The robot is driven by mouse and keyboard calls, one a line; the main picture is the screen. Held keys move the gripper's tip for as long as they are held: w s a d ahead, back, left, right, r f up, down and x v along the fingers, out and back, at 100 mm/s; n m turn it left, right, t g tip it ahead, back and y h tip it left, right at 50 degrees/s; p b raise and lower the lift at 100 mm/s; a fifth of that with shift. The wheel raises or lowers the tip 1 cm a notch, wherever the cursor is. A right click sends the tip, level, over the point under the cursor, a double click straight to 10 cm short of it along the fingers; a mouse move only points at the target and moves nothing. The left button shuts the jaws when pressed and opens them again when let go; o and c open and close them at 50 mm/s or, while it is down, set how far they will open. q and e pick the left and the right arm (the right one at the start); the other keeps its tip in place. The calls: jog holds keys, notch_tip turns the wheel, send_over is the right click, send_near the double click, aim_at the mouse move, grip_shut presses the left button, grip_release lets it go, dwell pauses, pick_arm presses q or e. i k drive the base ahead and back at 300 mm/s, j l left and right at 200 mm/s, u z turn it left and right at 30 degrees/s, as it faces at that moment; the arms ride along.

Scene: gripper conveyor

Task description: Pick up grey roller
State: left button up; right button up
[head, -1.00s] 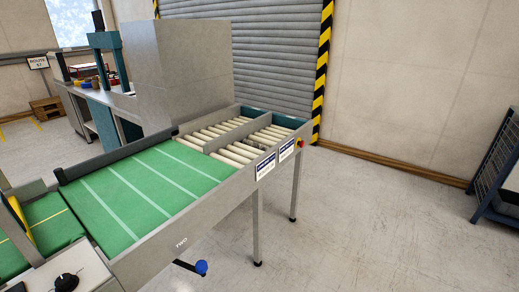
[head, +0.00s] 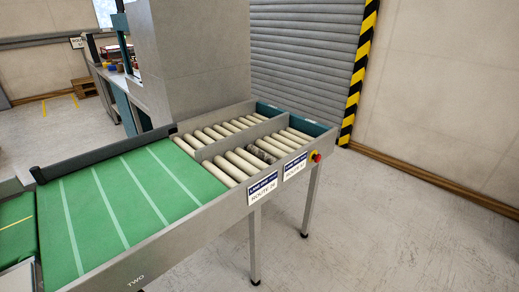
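A dark grey roller (head: 260,155) lies among the cream rollers in the near lane at the end of the conveyor. It looks mottled and sits between cream rollers on both sides, behind the near side rail. Neither of my grippers shows in the head view.
The conveyor's green belt (head: 110,205) leads up to the roller lanes, which a grey divider (head: 229,141) splits in two. White route labels (head: 263,187) and a red button (head: 316,157) are on the near rail. A tall grey cabinet (head: 195,60) stands behind. The floor (head: 400,230) at the right is clear.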

aim_at(270, 160)
jog(key=i+l+u, duration=0.25)
jog(key=l, duration=0.3)
jog(key=i+l+u, duration=0.2)
jog(key=l, duration=0.4)
jog(key=i+l+u, duration=0.25)
jog(key=l, duration=0.45)
jog(key=i+l+u, duration=0.2)
jog(key=l, duration=0.45)
jog(key=i+l+u, duration=0.1)
jog(key=l+u, duration=0.15)
jog(key=l, duration=0.45)
jog(key=l+u, duration=0.25)
jog(key=l, duration=0.45)
